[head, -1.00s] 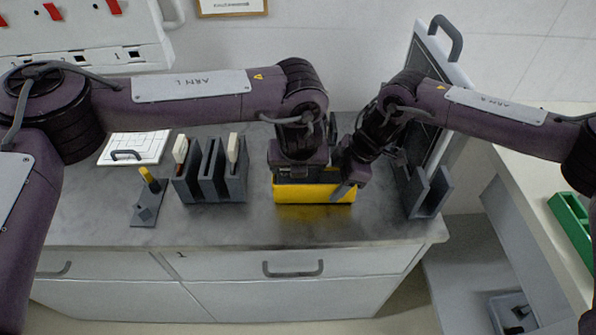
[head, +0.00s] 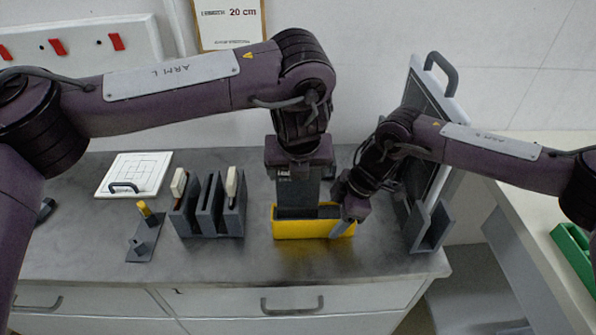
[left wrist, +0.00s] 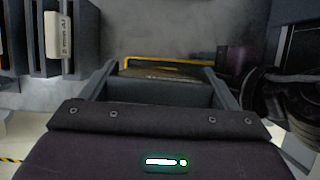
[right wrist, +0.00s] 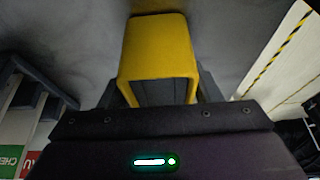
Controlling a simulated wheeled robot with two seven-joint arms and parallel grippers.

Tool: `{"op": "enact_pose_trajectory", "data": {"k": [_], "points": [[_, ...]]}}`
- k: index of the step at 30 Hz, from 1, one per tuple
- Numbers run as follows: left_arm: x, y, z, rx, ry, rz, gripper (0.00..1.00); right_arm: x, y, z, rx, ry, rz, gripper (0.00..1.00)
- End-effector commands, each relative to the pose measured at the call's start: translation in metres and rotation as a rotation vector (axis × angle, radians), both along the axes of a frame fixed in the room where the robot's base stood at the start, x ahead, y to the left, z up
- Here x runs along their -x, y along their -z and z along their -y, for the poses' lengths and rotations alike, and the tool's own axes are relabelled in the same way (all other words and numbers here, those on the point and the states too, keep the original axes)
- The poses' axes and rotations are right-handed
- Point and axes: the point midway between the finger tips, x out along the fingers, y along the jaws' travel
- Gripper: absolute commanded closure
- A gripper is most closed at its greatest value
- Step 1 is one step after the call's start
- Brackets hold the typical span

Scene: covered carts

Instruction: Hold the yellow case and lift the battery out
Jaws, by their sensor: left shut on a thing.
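The yellow case (head: 290,230) stands on the grey cart top, its open top facing up. My left gripper (head: 298,180) points down above it, shut on the dark grey battery (head: 297,193). The battery is upright, its lower end still at or inside the case opening. The battery also shows between the fingers in the left wrist view (left wrist: 165,94), with the yellow rim beyond. My right gripper (head: 345,220) is at the case's right end, with a finger against its front wall. In the right wrist view the yellow case (right wrist: 158,50) lies between both fingers.
A grey slotted rack (head: 208,212) with white-topped pieces stands left of the case. Left of it are a small stand with a yellow-topped peg (head: 145,212) and a white board (head: 135,172). A grey holder (head: 428,228) and framed panel stand close on the right.

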Motion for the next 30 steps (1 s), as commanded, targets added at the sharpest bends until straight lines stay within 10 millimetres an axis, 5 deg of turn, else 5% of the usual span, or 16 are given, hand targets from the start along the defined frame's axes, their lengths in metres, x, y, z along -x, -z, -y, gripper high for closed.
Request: {"op": "enact_pose_trajectory", "data": {"k": [4,14,30], "points": [[0.000,-0.001,0.000,0.000,-0.001,0.001,0.57,0.000,0.000,0.000,-0.001,0.000,0.000,0.25],[-0.001,-0.001,0.000,0.000,-0.001,0.002,0.57,-0.001,-0.006,0.002,-0.002,0.001,0.002,0.25],[-0.001,-0.001,0.000,0.000,-0.001,0.002,0.57,-0.001,-0.069,0.028,-0.002,0.000,0.000,0.25]]}}
